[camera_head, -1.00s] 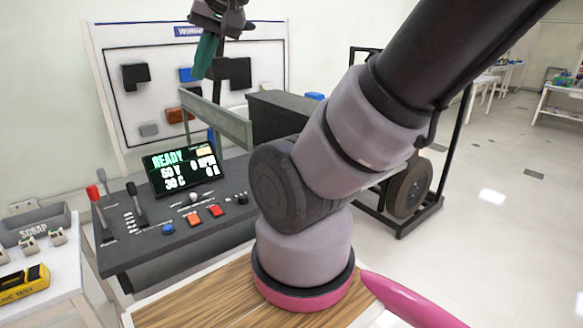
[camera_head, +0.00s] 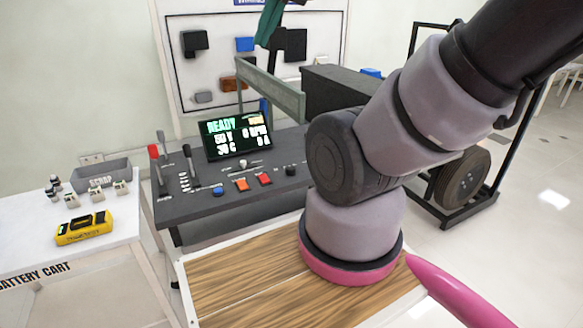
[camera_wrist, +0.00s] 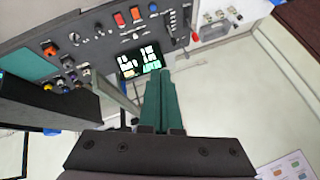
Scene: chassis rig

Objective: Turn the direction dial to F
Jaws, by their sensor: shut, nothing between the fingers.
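The control console (camera_head: 240,207) stands beyond my arm, with a lit screen (camera_head: 236,134) reading READY. A small dark knob (camera_head: 290,170) sits right of the red button; in the wrist view a pale round dial (camera_wrist: 75,38) shows beside the buttons. I cannot read any letters, so I cannot tell which one is the direction dial. My gripper (camera_head: 270,22) is at the top edge of the head view, partly cut off, high above the console's back. In the wrist view its teal fingers (camera_wrist: 160,98) are together and empty, apart from any control.
A grey-green bar (camera_head: 270,88) and a black box (camera_head: 345,93) stand behind the console. Levers (camera_head: 190,160) rise at its left. A white cart (camera_head: 100,237) holds a yellow tester (camera_head: 84,228) and a scrap bin (camera_head: 100,177). A wooden top (camera_head: 240,285) lies in front.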

